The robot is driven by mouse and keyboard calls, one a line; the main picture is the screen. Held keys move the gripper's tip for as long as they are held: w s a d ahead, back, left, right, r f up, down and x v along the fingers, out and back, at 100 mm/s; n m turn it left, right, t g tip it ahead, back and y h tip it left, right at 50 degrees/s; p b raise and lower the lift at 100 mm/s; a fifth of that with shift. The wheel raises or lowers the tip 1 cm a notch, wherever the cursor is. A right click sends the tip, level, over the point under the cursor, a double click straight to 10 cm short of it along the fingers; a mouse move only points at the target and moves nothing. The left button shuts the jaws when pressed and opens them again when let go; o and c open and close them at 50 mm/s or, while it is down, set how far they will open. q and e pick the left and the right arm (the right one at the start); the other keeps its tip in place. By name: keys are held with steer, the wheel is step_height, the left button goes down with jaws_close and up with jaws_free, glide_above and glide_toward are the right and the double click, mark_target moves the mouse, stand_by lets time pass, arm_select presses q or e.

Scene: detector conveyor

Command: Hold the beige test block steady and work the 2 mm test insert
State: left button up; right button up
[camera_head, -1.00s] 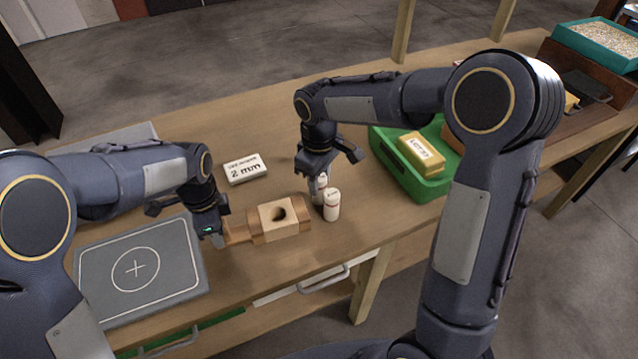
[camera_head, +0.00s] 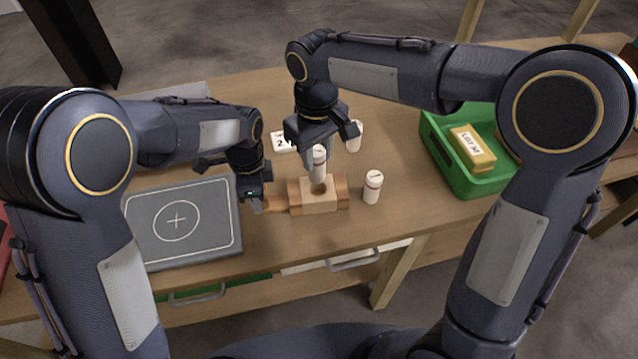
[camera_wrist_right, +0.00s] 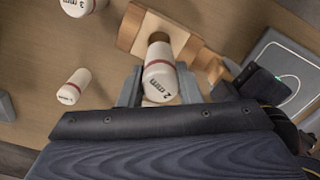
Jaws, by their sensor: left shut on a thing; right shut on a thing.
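The beige test block (camera_head: 320,207) lies on the table with its dark round hole facing up and brown wood at both ends; it also shows in the right wrist view (camera_wrist_right: 176,38). My left gripper (camera_head: 256,202) is shut on the block's left wooden end. My right gripper (camera_head: 316,168) is shut on a white insert (camera_head: 319,162) with a red band. The right wrist view reads "2 mm" on this insert (camera_wrist_right: 161,78). It stands roughly upright over the hole; I cannot tell whether its lower end is inside.
One white insert (camera_head: 373,186) stands right of the block, another (camera_head: 354,137) behind the right gripper. A "2 mm" card (camera_head: 282,142) is partly hidden.

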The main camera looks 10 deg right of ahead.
mark_target(318, 178)
step_height(318, 178, down, 8)
steer(key=shift+r, duration=0.25)
steer(key=shift+f, duration=0.1)
steer(key=o, duration=1.1)
steer(key=shift+w, duration=0.1)
